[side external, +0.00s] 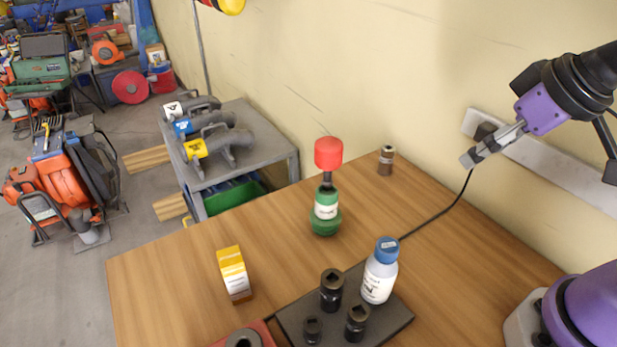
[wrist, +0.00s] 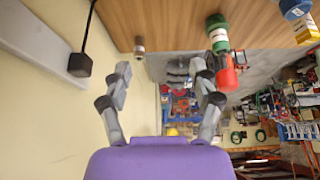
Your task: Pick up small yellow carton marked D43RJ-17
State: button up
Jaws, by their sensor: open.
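The small yellow carton (side external: 234,275) stands upright on the wooden table, left of the middle in the side external view. It has a white label whose print is too small to read. My gripper (side external: 478,157) is raised at the right, near the wall and far from the carton. In the wrist view my gripper (wrist: 160,95) has its two fingers spread apart with nothing between them.
A green bottle with a red top (side external: 326,190) stands behind the carton. A dark tray (side external: 398,325) holds black sockets (side external: 331,288) and a blue-capped white bottle (side external: 380,272). Table left of the carton is clear.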

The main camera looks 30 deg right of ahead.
aim_at(233, 267)
jog(key=w+a+r+n+g+y, duration=0.1)
jog(key=w+a+n+y, duration=0.35)
jog(key=a, duration=0.25)
jog(key=w+a+r+n+g+y, duration=0.1)
jog(key=w+a+n+y, duration=0.25)
jog(key=a+n, duration=0.3)
jog(key=w+a+r+n+g+y, duration=0.1)
jog(key=w+a+n+y, duration=0.2)
jog(key=a+n+y, duration=0.35)
jog(key=shift+m+g+h, duration=0.3)
jog(key=shift+m+h, duration=0.35)
jog(key=a+f, duration=0.2)
jog(key=f, duration=0.3)
jog(key=a+f, duration=0.2)
jog(key=f, duration=0.3)
jog(key=a+f, duration=0.2)
jog(key=f, duration=0.3)
jog(key=shift+w+a, duration=0.15)
jog(key=shift+a, duration=0.15)
jog(key=x, duration=0.4)
jog(key=shift+s+a+f, duration=0.15)
jog(key=shift+s+f, duration=0.1)
jog(key=shift+f, duration=0.05)
jog(key=shift+w+a+f, duration=0.15)
jog(key=shift+a+f, duration=0.05)
jog(key=shift+a, duration=0.3)
grip_shut()
